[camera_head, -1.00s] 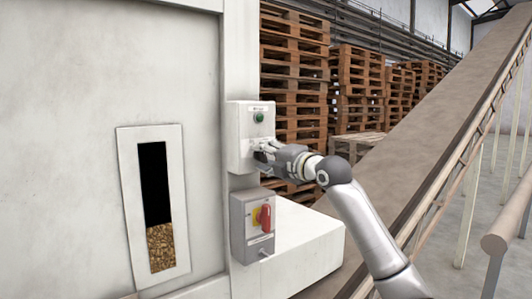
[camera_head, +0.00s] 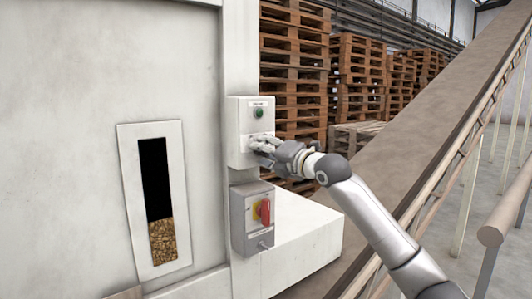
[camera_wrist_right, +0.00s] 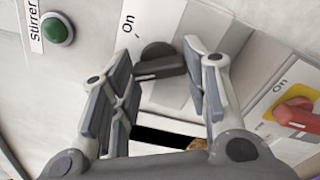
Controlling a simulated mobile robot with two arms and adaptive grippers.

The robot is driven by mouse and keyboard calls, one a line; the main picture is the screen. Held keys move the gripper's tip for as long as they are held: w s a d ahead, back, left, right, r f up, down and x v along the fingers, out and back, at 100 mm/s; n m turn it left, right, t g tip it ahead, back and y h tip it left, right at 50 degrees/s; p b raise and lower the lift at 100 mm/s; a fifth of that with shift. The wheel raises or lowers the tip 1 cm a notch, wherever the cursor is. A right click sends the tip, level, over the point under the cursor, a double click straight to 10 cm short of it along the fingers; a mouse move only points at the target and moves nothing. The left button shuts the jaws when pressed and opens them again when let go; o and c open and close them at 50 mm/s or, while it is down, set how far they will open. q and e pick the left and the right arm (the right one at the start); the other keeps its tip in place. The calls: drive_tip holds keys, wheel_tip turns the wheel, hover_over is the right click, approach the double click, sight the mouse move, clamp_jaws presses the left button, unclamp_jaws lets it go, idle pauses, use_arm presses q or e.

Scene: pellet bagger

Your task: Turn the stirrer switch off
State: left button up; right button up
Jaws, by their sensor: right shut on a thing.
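The stirrer switch is a black rotary knob (camera_wrist_right: 160,62) on a pale panel, next to the word "On" in the right wrist view. A white mark shows near its left end there, pointing away from "On". A green lamp (camera_wrist_right: 57,30) and a "Stirrer" label sit to its left. In the head view this is the white control box (camera_head: 237,148) with the green lamp (camera_head: 258,113) on top. My right gripper (camera_wrist_right: 162,66) is shut on the knob, a finger on each side; in the head view the gripper (camera_head: 262,148) hides the knob. My left gripper is out of view.
A grey box with a red rotary switch (camera_head: 265,211) is mounted just below the white box. The machine wall has a pellet window (camera_head: 180,200) at left. An inclined conveyor (camera_head: 420,140) rises at right, with wooden pallets (camera_head: 295,70) behind.

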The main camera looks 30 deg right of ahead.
drive_tip(key=o, duration=1)
drive_tip(key=shift+f, duration=0.1)
drive_tip(key=shift+s+d, duration=0.15)
drive_tip(key=shift+s, duration=1.85)
drive_tip(key=shift+s+d, duration=0.15)
drive_tip(key=shift+s, duration=1.85)
drive_tip(key=shift+s+d, duration=0.15)
drive_tip(key=shift+s, duration=1.85)
